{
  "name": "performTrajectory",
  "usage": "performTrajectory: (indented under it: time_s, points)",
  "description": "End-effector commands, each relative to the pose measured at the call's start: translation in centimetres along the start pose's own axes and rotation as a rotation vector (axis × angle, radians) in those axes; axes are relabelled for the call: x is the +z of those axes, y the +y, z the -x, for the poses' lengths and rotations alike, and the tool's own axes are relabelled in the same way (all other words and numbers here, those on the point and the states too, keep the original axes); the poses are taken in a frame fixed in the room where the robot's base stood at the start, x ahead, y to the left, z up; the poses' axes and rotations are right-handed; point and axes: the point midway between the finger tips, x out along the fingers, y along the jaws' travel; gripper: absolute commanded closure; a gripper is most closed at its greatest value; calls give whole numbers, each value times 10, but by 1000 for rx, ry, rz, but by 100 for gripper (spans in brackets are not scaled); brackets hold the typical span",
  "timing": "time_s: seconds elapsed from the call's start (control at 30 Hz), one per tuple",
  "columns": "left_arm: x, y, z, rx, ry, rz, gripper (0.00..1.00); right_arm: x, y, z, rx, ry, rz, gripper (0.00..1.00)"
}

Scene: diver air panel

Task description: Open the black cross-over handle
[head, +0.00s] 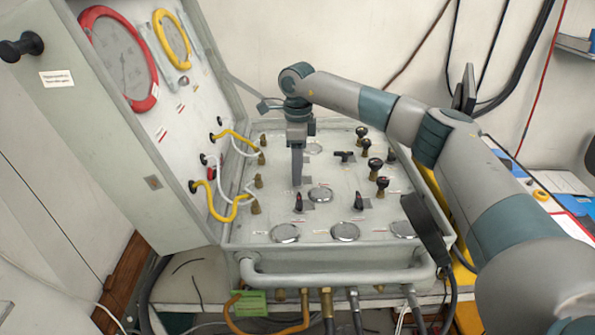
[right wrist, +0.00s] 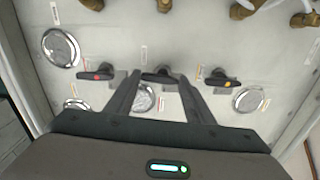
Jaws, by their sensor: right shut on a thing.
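The black handle (right wrist: 160,76) sits in the middle of a row of three on the panel in the right wrist view; it carries no coloured mark that I can see. I take it as the cross-over handle. My right gripper (right wrist: 159,78) has its two fingers at the handle's ends and is shut on it. In the head view my right gripper (head: 297,182) points straight down at the panel and hides this handle. A handle with a red mark (right wrist: 98,76) is to its left in the wrist view, one with an orange mark (right wrist: 222,78) to its right. My left gripper is out of view.
Round gauges (head: 345,231) and black knobs (head: 382,184) stand around on the panel (head: 262,222). Brass fittings (head: 259,181) with yellow hoses (head: 220,212) are at its left. The raised lid (head: 100,135) stands to the left. A tubular rail (head: 330,278) runs along the front.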

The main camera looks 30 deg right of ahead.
Motion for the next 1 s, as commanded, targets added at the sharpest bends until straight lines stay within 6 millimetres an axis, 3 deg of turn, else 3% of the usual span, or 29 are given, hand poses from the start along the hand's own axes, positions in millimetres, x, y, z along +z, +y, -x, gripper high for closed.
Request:
performTrajectory:
  time_s: [0.57,0.6,0.67,1.0]
  points:
    - [0,0,-2,0,0,0,69,0,-1,3,-5,-4,45,74]
    - [0,0,-2,0,0,0,69,0,-2,3,-5,-5,45,44]
    - [0,0,-2,0,0,0,69,0,-1,3,-5,-4,44,33]
    - [0,0,-3,0,0,0,69,0,0,2,-2,-2,45,33]
